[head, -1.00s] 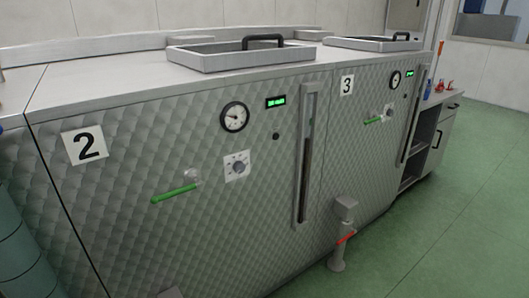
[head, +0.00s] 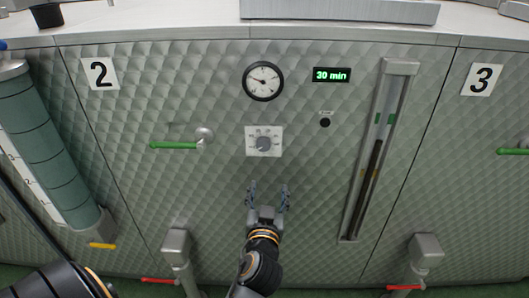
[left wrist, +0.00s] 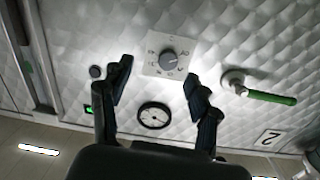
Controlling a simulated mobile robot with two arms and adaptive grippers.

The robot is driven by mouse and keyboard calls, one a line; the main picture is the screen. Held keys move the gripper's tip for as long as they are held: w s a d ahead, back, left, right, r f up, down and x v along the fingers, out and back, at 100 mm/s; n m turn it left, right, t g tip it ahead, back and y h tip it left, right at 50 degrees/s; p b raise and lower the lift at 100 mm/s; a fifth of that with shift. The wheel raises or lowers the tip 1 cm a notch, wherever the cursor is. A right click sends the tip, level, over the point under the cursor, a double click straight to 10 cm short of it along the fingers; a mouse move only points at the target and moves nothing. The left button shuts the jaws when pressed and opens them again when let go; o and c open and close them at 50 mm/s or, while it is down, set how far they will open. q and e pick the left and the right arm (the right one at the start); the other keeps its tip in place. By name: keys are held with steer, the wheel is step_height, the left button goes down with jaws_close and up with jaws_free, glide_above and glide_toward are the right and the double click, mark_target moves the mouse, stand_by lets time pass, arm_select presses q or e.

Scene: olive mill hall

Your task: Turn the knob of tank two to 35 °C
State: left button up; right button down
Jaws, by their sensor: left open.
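The knob of tank two (head: 264,143) is a small grey dial on a white square scale plate, under the round gauge (head: 263,81) on the quilted metal front. The "2" sign (head: 100,73) is up and left of it. My left gripper (head: 268,187) is open and empty, a little below the knob in the head view, with its fingers pointing up. In the left wrist view the knob (left wrist: 168,60) shows between and beyond the two open fingertips (left wrist: 158,78), apart from them. The numbers on the scale are too small to read surely. My right gripper is not in view.
A green lever (head: 175,145) sticks out left of the knob. A green "30 min" display (head: 331,75) and a black button (head: 325,122) are to the right, beside a tall level gauge (head: 372,150). Drain valves with red handles (head: 160,281) stand low in front.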

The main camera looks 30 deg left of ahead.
mark_target(263, 146)
arm_select(q)
steer(key=shift+n+y, duration=0.4)
steer(key=shift+n, duration=0.1)
steer(key=w+a+r+p, duration=0.1)
steer(key=w+a, duration=0.1)
steer(key=w, duration=0.1)
steer(key=w+a+r+p, duration=0.1)
steer(key=w+a, duration=0.2)
steer(key=w+a+r+p, duration=0.1)
steer(key=w+a, duration=0.2)
steer(key=shift+w+r, duration=0.2)
steer(key=shift+w+a+f, duration=0.1)
steer(key=shift+w+a, duration=0.2)
steer(key=shift+w, duration=0.3)
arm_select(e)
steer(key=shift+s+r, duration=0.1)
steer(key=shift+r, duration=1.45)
arm_select(q)
steer(key=shift+c, duration=0.6)
steer(key=c, duration=1.1)
